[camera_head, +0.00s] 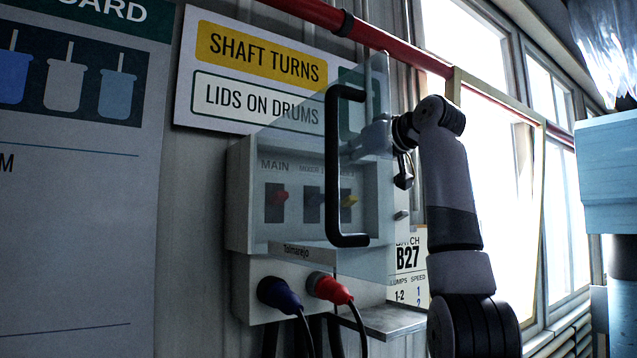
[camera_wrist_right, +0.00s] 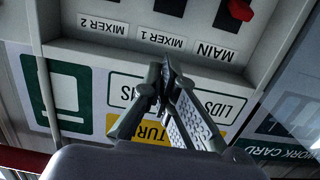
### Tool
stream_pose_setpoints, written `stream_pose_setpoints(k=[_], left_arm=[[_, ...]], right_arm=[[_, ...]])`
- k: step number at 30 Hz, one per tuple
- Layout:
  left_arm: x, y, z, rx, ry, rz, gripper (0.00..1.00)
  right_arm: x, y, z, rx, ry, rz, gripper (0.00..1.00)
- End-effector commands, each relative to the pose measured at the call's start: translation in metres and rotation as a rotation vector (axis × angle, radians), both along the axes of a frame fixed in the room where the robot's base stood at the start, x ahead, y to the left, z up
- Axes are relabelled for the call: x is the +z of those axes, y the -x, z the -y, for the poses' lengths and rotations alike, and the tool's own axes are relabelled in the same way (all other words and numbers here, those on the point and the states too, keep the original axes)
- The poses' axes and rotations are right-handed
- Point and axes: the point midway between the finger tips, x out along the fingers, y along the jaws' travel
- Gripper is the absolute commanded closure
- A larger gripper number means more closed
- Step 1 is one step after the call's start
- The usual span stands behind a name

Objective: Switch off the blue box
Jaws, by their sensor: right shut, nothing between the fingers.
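A pale grey switch box (camera_head: 240,215) is fixed to the wall in the head view; I see no clearly blue box body. It has a red MAIN switch (camera_head: 278,196), a dark switch (camera_head: 312,207) and a yellow one (camera_head: 349,201). A clear cover with a black handle (camera_head: 333,165) stands before the switches; how far open it is, I cannot tell. My right gripper (camera_head: 366,143) is shut and empty at the box's upper right, partly behind the clear cover. In the right wrist view its fingertips (camera_wrist_right: 165,75) point toward the labels, apart from the red MAIN switch (camera_wrist_right: 263,8).
A blue plug (camera_head: 279,293) and a red plug (camera_head: 328,288) with black cables sit under the box. A sign (camera_head: 250,70) hangs above it and a work card (camera_head: 70,230) to the left. A red pipe (camera_head: 385,40) runs overhead. A pale blue machine (camera_head: 608,170) stands at right.

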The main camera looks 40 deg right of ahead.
Motion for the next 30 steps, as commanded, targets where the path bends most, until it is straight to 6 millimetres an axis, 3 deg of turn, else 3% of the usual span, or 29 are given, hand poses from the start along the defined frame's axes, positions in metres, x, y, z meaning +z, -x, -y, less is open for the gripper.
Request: stream_pose_setpoints(k=[11,25,30], left_arm=[[0.007,0.003,-0.001,0.000,-0.001,-0.005,1.00],[0.067,0.000,-0.001,0.000,-0.001,-0.001,1.00],[0.056,-0.003,0.000,0.000,0.000,0.003,1.00]], right_arm=[[0.000,-0.010,0.001,-0.001,0.000,-0.004,1.00],[-0.004,-0.104,0.011,-0.001,-0.002,-0.007,1.00],[-0.027,-0.094,0.012,-0.004,0.002,-0.002,1.00]])
